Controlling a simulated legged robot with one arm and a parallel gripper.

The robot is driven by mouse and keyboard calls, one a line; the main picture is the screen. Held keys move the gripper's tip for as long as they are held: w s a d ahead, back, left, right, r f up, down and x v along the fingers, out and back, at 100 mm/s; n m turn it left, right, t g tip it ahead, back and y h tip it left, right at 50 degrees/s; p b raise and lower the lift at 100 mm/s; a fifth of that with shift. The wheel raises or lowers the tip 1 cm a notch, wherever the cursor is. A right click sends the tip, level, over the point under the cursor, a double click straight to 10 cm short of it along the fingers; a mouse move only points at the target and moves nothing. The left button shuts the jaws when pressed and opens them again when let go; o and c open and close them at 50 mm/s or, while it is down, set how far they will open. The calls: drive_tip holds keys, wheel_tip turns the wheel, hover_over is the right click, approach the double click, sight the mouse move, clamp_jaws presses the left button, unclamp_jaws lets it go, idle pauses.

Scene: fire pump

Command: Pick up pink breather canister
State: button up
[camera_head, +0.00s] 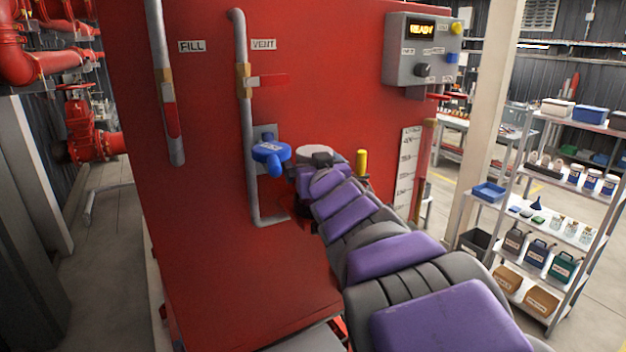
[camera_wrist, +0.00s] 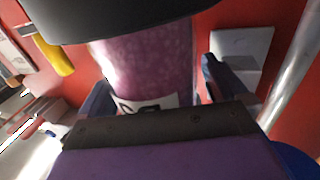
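The pink breather canister (camera_wrist: 150,65) fills the upper middle of the wrist view, with a speckled, translucent-looking side. A white label with black marking (camera_wrist: 147,103) shows near its lower end. A wide black part (camera_wrist: 120,15) covers its upper end. My gripper (camera_wrist: 155,92) has its blue-dark fingers on either side of the canister. The fingers stand wide apart, and a narrow gap shows on the right side. Contact on the left side is unclear. In the head view, my purple and grey arm hides the canister and my fingertips.
A red tank wall (camera_head: 200,220) stands directly in front. A blue valve handle (camera_head: 270,153) and a grey vent pipe (camera_head: 243,130) lie left of my gripper. A yellow cylinder (camera_head: 361,162) stands just right of it. A control box (camera_head: 423,50) is above right; shelves (camera_head: 560,180) stand farther right.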

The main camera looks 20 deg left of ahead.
drive_tip(key=shift+d, duration=0.1)
drive_tip(key=c, duration=1.2)
drive_tip(key=shift+o, duration=0.2)
